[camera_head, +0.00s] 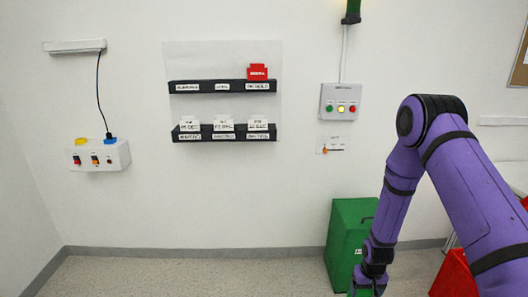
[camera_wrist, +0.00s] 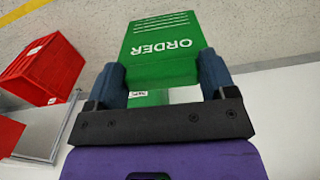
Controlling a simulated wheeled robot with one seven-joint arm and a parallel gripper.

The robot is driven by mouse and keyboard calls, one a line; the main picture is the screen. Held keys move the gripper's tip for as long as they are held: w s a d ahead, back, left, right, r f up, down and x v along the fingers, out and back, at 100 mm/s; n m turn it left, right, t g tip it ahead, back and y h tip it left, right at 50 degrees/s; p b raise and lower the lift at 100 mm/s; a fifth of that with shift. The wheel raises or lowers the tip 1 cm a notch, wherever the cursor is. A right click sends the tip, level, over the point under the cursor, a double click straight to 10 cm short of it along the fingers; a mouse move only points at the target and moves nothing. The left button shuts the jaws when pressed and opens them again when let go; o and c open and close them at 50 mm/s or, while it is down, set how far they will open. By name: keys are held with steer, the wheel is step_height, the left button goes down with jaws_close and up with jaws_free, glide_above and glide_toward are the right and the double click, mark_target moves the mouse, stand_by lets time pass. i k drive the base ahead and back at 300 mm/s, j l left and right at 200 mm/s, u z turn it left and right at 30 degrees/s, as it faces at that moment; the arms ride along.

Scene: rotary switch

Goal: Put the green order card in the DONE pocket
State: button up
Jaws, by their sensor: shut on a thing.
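The green card (camera_wrist: 165,38) printed ORDER sits between the two fingers of my gripper (camera_wrist: 160,72) in the wrist view, and the fingers are shut on it. In the head view my gripper (camera_head: 367,289) is low at the bottom edge, in front of a green cabinet; I cannot pick out the card there. The wall rack has an upper dark pocket row (camera_head: 206,87) and a lower one (camera_head: 206,134). A red card (camera_head: 258,72) stands in the upper right pocket. White cards (camera_head: 223,124) stand in the lower pockets. The labels are too small to tell which reads DONE.
The green cabinet (camera_head: 345,235) stands by the wall below a grey box with coloured lights (camera_head: 341,101). A white switch box (camera_head: 100,156) hangs at left. Red bins (camera_wrist: 42,70) show in the wrist view. The floor below the rack is clear.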

mark_target(223, 90)
steer(key=i+u, duration=0.15)
steer(key=i, duration=0.35)
steer(key=i+l+u, duration=0.2)
steer(key=i, duration=0.3)
steer(key=i+l+u, duration=0.15)
steer(key=i, duration=0.35)
